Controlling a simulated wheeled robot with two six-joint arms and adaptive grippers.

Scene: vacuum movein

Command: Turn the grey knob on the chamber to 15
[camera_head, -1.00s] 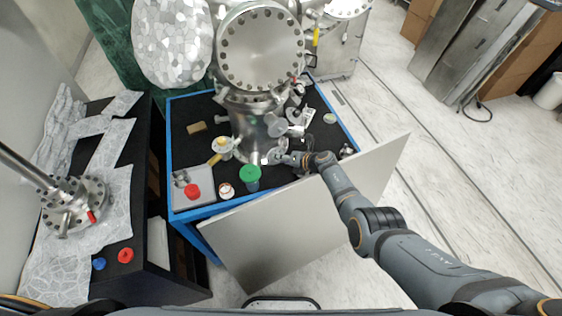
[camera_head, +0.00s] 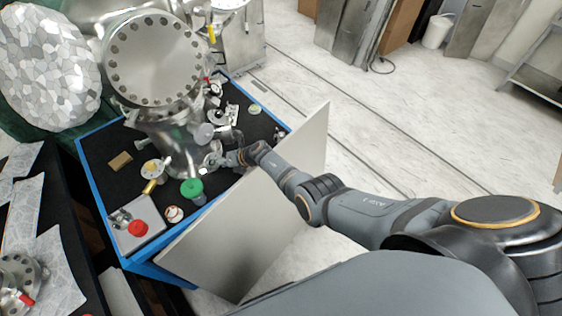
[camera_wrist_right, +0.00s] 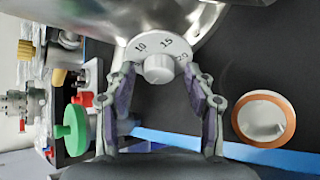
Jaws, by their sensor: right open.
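The grey knob (camera_wrist_right: 158,68) sits on a pale dial (camera_wrist_right: 180,48) on the chamber (camera_wrist_right: 80,12). The dial shows 10, 15 and 20, with 15 near the top, slightly right of the knob. No pointer mark is clear. My right gripper (camera_wrist_right: 166,78) is open, with one finger on each side of the knob; I cannot tell whether either touches it. In the head view, my right gripper (camera_head: 226,159) is at the low front of the steel chamber (camera_head: 155,70), and the knob is small and partly hidden there. My left gripper is not in view.
A green-topped part (camera_head: 191,188), a copper-ringed disc (camera_head: 174,214) and a grey box with a red button (camera_head: 138,228) stand near the blue table edge (camera_head: 105,225). A large flat panel (camera_head: 250,235) stands at the table's front, under my right arm.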

